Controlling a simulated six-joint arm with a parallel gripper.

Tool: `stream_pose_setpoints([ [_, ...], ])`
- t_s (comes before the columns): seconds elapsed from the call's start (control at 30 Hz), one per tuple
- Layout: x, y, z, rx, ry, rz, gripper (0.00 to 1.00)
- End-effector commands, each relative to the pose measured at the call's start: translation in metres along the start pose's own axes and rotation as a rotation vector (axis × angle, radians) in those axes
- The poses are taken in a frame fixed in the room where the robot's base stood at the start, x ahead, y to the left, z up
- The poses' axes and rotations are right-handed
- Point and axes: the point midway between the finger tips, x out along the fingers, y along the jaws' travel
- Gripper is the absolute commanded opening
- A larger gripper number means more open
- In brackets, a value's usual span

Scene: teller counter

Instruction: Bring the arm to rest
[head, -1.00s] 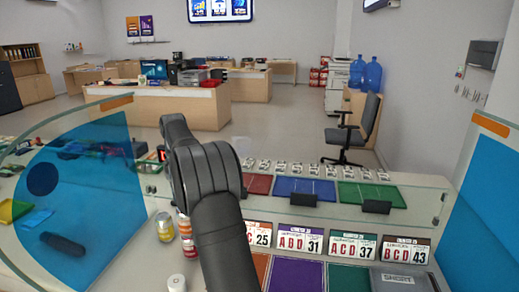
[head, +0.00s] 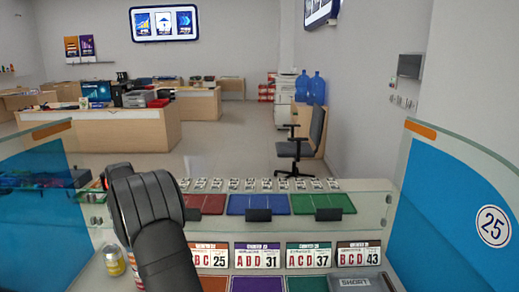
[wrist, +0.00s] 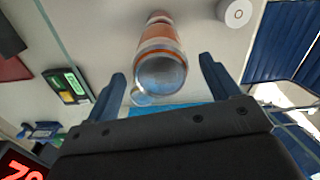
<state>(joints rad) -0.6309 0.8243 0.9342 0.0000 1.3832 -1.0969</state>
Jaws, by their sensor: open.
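My gripper (wrist: 162,68) is open, its two dark blue fingers spread wide in the wrist view. A clear-ended cylinder with orange bands (wrist: 160,62) shows between and beyond the fingers; no finger visibly touches it. In the head view my dark arm rises from the bottom over the left part of the counter (head: 220,225). The fingers cannot be made out there.
A yellow-labelled can (head: 114,260) stands left of my arm. Number cards (head: 257,255) and red, blue and green trays (head: 258,204) lie to its right. A glass-and-blue panel (head: 455,205) bounds the right side. A white roll (wrist: 235,12) shows in the wrist view.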

Motion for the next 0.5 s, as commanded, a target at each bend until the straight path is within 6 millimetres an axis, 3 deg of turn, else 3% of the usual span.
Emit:
stream_pose_setpoints([
  [0.3, 0.001, 0.0, 0.0, 0.0, 0.0, 0.0, 0.81],
  [0.5, 0.022, 0.0, 0.0, 0.0, -0.001, -0.002, 0.81],
])
